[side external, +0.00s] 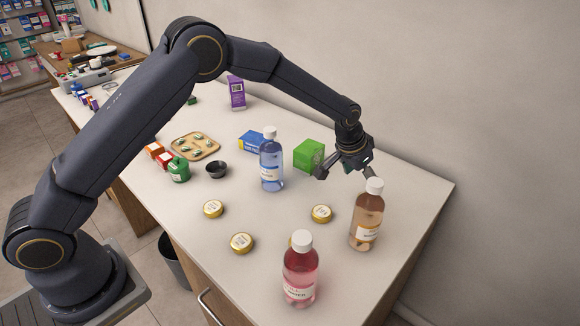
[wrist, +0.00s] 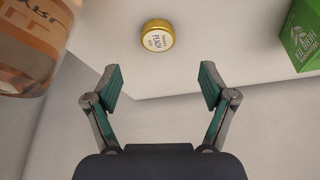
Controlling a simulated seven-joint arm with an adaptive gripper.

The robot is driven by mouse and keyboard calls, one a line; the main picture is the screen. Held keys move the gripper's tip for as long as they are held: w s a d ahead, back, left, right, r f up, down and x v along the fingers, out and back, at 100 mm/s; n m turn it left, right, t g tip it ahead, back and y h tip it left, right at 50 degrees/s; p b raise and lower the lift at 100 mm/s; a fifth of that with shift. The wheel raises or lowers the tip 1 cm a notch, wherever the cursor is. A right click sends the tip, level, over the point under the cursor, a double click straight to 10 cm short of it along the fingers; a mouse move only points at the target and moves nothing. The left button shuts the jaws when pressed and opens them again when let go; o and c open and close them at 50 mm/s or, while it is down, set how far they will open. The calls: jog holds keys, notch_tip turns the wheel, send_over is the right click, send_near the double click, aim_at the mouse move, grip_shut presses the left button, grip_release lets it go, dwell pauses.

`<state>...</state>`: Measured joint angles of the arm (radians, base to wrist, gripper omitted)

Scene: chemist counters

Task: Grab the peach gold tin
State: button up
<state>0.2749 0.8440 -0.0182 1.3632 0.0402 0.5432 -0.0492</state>
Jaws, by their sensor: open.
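In the wrist view, a round gold tin (wrist: 157,37) with a pale lid label reading "PEACH" lies on the counter. It appears to be the gold tin (side external: 321,213) nearest my gripper in the side view. My gripper (side external: 345,175) is open above the far side of the counter, between a green box and an orange bottle. In the wrist view, my open gripper (wrist: 160,85) has nothing between its fingers, and the tin shows beyond the fingertips, roughly centred between them.
The orange bottle (side external: 366,222) and green box (side external: 309,154) flank my gripper. A pink bottle (side external: 300,272) partly hides another gold tin. A blue bottle (side external: 271,162) and two more gold tins (side external: 241,243) (side external: 213,209) stand leftward. The wall is close behind.

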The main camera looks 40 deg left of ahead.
jog(key=x, duration=0.8)
jog(key=shift+d+f, duration=0.15)
jog(key=shift+f, duration=0.1)
jog(key=c, duration=1.2)
jog(key=shift+o, duration=0.2)
jog(key=shift+r, duration=0.15)
